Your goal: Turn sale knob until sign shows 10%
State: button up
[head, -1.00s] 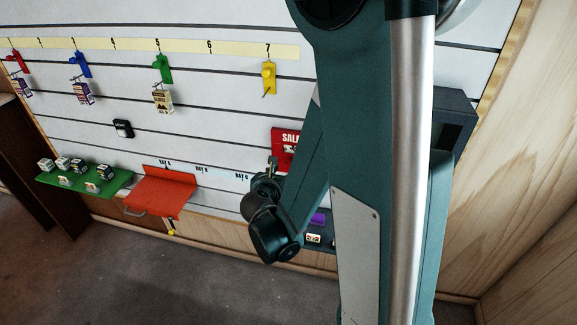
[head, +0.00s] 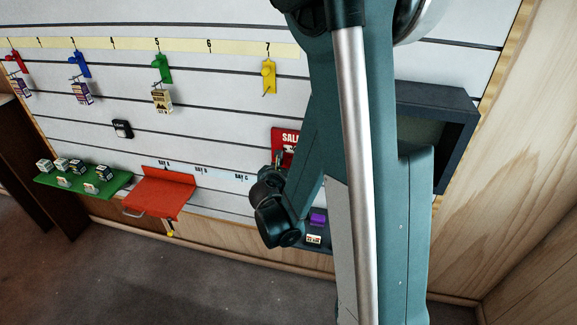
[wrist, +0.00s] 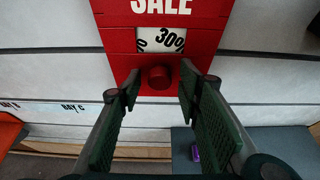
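The red sale sign (wrist: 205,18) shows in the wrist view with "SALE" at its top. Its white window (wrist: 161,39) reads 30%, tilted, with part of another number at the left edge. The round red sale knob (wrist: 159,77) sits below the window. My gripper (wrist: 158,88) is open, its dark green fingers apart on either side of the knob, with a gap to it on both sides. In the head view the sale sign (head: 286,141) is partly hidden by my arm, and my gripper (head: 277,160) is small in front of it.
A red shelf (head: 160,192) and a green shelf (head: 85,180) with small boxes are at the left. A purple item (head: 318,220) lies on a dark shelf below the sign. A dark open box (head: 452,105) is on the wall at right. Coloured hooks hang above.

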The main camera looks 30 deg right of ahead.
jog(key=c, duration=0.9)
jog(key=shift+o, duration=0.2)
jog(key=m+t+y+b, duration=0.1)
jog(key=m+t, duration=0.1)
jog(key=m, duration=0.1)
jog(key=m+t+y+b, duration=0.1)
jog(key=m+t+b, duration=0.1)
jog(key=m, duration=0.2)
jog(key=shift+s+d+f+y+b, duration=0.1)
jog(key=shift+s+d+y+b, duration=0.05)
jog(key=shift+y+b, duration=0.15)
dwell(0.3)
jog(key=o, duration=0.9)
jog(key=shift+c, duration=0.2)
